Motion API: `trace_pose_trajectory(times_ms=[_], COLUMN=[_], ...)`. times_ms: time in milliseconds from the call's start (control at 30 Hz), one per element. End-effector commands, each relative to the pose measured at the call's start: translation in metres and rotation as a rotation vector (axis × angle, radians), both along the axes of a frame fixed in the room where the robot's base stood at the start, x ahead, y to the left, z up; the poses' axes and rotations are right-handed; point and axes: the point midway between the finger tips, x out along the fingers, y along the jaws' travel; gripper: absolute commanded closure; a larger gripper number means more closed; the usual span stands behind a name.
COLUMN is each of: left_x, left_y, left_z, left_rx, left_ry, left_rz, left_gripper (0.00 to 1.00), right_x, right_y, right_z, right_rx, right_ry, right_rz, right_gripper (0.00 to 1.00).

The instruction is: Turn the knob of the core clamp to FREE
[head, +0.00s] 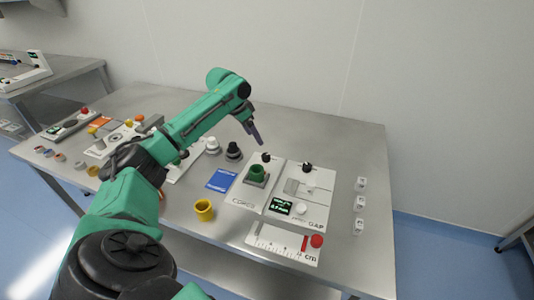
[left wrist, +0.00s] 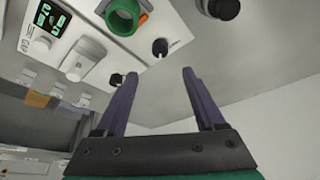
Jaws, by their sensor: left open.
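The core clamp's black knob (head: 266,157) sits at the back edge of the white CORES panel (head: 240,198), behind the green core (head: 257,172). In the left wrist view the knob (left wrist: 160,47) shows a light pointer line, with small lettering beside it too small to read. My left gripper (head: 258,138) is above and behind the knob, pointing down towards it. In the left wrist view its two purple fingers (left wrist: 158,74) are open and empty, with the knob beyond the gap between the tips and not touched. My right gripper is not in view.
A second black knob (head: 307,167) stands on the neighbouring GAP panel (head: 318,213). A black-topped round part (head: 233,150) and a blue card (head: 222,179) lie to the left, with a yellow cup (head: 204,210) in front. White blocks (head: 360,204) stand right; the table's back right is clear.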

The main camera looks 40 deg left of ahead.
Motion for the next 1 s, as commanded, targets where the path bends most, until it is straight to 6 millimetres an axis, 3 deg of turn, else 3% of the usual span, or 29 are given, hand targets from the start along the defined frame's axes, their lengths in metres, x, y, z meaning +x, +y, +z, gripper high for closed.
trace_pose_trajectory(times_ms=[100,167,267,400,533,767,933,967,1000], left_x=[0.012,0.018,0.029,0.039,0.043,0.043,0.043,0.043,0.043], left_y=[-0.005,-0.007,-0.01,-0.012,-0.013,-0.013,-0.013,-0.013,-0.013], left_z=[-0.029,-0.045,-0.07,-0.095,-0.104,-0.105,-0.105,-0.105,-0.105], left_rx=[-0.003,-0.005,-0.005,-0.002,0.0,0.001,0.001,0.001,0.001], left_ry=[0.004,0.004,0.002,0.0,0.0,0.001,0.001,0.001,0.001], left_rz=[-0.002,-0.001,0.0,-0.001,-0.001,-0.002,-0.002,-0.002,-0.002], left_gripper=[0.29,0.29,0.29,0.29,0.29,0.29,0.94,1.0,1.0], right_x=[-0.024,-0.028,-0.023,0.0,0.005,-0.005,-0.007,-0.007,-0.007], right_y=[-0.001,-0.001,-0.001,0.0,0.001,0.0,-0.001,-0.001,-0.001], right_z=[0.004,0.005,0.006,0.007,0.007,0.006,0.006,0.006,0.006], right_rx=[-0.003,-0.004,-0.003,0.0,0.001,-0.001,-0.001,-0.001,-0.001], right_ry=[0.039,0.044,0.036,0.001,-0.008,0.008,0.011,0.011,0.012], right_rz=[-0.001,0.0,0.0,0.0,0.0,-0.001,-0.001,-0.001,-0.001], right_gripper=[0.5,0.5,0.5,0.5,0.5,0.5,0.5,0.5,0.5])
